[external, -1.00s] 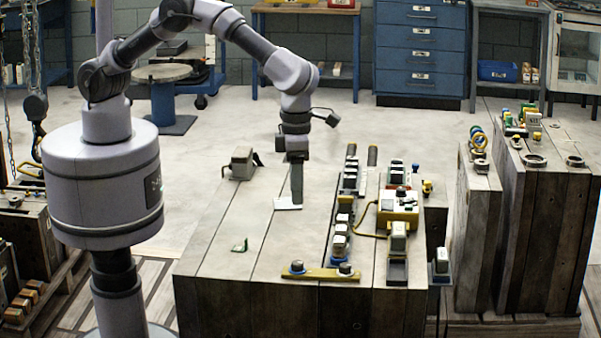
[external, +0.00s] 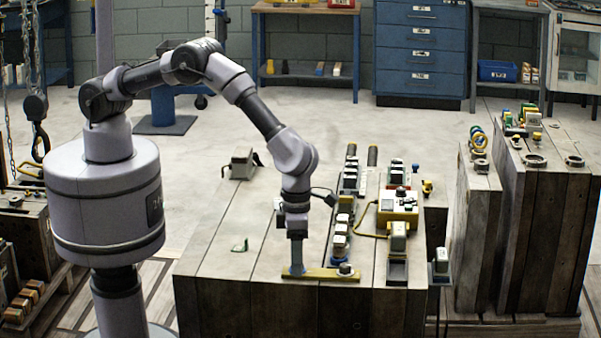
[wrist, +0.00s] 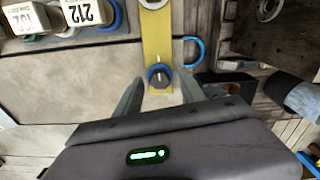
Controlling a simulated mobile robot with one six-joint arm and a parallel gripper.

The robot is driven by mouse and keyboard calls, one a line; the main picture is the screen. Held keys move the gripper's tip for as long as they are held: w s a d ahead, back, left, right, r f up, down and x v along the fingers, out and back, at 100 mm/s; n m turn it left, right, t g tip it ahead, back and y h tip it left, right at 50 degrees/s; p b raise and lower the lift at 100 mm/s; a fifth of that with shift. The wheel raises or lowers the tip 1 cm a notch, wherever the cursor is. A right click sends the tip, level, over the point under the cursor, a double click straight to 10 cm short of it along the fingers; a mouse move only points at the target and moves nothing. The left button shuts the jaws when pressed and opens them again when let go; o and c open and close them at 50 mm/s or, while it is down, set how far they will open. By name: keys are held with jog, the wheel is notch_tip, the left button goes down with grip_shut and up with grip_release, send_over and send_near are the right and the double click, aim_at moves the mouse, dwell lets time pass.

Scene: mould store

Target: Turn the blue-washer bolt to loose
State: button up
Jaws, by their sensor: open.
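The yellow bar (external: 325,274) lies near the front edge of the wooden block top. In the wrist view the blue-washer bolt (wrist: 158,75) sits on the near end of the yellow bar (wrist: 157,38). Its round dark head has a pale mark pointing along the bar. My gripper (wrist: 161,80) is open, with one finger on each side of this bolt; contact cannot be told. In the external view my gripper (external: 296,268) is down at the bar's left end and hides that bolt. The other bolt (external: 345,268) stands at the right end, with a pale washer.
A row of white-topped blocks (external: 340,238) stands behind the bar; labelled ones (wrist: 82,12) show in the wrist view. A yellow-and-white box (external: 398,208) is to the right. A blue ring (wrist: 193,52) lies beside the bar. The block top to the left is mostly clear.

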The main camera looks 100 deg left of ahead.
jog(key=shift+c, duration=0.2)
grip_shut()
